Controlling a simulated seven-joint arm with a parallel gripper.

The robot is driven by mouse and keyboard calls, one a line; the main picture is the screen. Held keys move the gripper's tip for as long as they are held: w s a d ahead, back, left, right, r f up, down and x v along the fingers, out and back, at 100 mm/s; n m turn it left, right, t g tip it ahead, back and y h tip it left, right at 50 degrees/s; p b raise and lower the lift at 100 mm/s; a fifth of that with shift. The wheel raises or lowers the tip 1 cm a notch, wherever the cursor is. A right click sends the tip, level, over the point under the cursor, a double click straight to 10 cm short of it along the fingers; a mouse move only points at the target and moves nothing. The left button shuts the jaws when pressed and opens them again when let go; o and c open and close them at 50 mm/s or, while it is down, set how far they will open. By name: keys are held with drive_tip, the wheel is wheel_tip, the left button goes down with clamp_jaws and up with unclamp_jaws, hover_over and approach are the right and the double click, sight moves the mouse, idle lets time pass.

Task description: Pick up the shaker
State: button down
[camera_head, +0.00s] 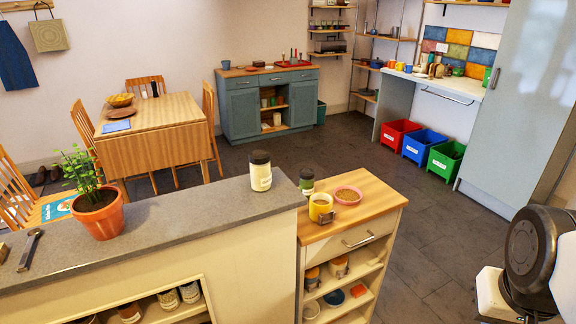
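A jar with a black lid and pale label (260,172) stands upright on the grey counter (190,215) near its right end. A smaller dark green jar with a dark lid (306,182) stands just right of it, by the wooden-topped cart (370,188); its base is partly hidden. A small dark upright item (154,89) is on the dining table. I cannot tell for sure which of these is the shaker. Part of my arm shows at the right edge, far from both jars. My gripper is not in view.
A yellow mug (320,206) and a pink bowl (348,195) sit close together on the cart. A potted plant (98,212) and a dark tool (30,250) are on the left of the counter. Dark floor (430,240) is clear between the cart and my arm.

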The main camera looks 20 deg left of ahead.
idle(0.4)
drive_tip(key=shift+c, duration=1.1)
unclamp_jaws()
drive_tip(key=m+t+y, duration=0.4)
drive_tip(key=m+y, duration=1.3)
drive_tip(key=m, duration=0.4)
approach(267, 172)
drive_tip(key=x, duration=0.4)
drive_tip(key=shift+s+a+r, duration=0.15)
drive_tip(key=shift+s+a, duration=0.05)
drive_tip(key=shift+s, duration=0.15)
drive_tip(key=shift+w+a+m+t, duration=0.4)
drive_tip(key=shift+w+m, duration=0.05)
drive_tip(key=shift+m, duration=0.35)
